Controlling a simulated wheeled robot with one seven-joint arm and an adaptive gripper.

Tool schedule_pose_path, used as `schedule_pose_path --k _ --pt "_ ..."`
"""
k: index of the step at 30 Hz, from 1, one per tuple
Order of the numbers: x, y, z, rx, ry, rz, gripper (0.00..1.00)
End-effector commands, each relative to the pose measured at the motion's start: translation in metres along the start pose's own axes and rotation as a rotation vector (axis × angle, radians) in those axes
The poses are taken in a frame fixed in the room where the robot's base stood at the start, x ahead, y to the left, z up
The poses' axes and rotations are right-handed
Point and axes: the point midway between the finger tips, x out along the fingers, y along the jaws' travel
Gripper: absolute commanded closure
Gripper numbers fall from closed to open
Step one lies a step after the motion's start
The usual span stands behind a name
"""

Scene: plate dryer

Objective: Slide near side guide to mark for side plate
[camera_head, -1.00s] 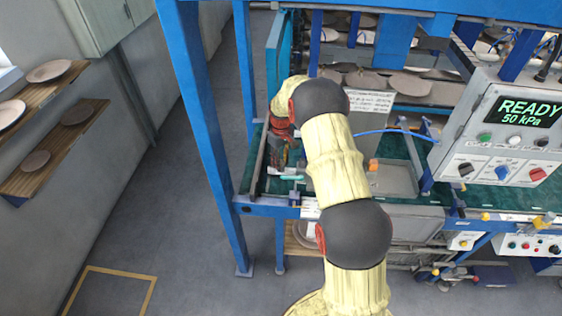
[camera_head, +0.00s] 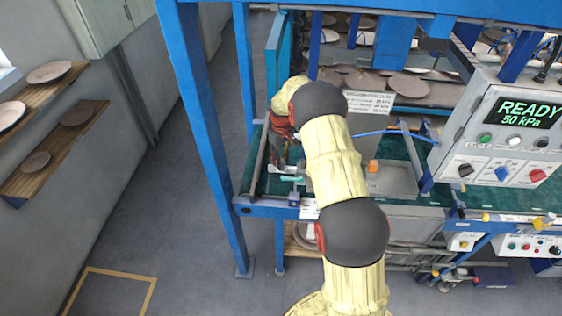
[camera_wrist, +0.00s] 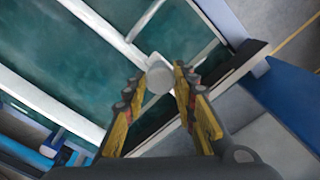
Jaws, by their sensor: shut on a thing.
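My gripper (camera_wrist: 159,78) has its yellow-padded fingers on either side of a pale round knob (camera_wrist: 159,73) in the wrist view, closed on it. The knob sits at the end of a long pale rail (camera_wrist: 105,30), which looks like the side guide, lying over the green bed (camera_wrist: 60,45). In the head view my gripper (camera_head: 281,153) is low over the left end of the green bed, and my arm covers part of it. A pale bar (camera_head: 284,169) shows just below the fingers. I cannot make out the side-plate mark.
Another pale rail (camera_wrist: 45,105) crosses the bed in the wrist view. A blue frame post (camera_head: 203,110) stands left of the bed. A grey tray (camera_head: 392,180) and the control panel (camera_head: 505,135), reading READY 50 kPa, are to the right. Several plates lie behind.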

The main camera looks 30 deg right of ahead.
Motion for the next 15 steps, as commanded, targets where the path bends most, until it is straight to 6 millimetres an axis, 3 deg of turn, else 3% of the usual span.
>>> schedule_pose_path --k 2,3,13,15 --pt "0.0004 -0.0004 0.0001 0.0 0.0 0.0 1.0" --pt "0.0003 -0.0004 0.0001 0.0 0.0 0.0 0.72" --pt "0.0003 -0.0004 0.0002 0.0 0.0 0.0 0.53" --pt "0.0003 -0.0004 0.0003 0.0 0.0 0.0 0.53"
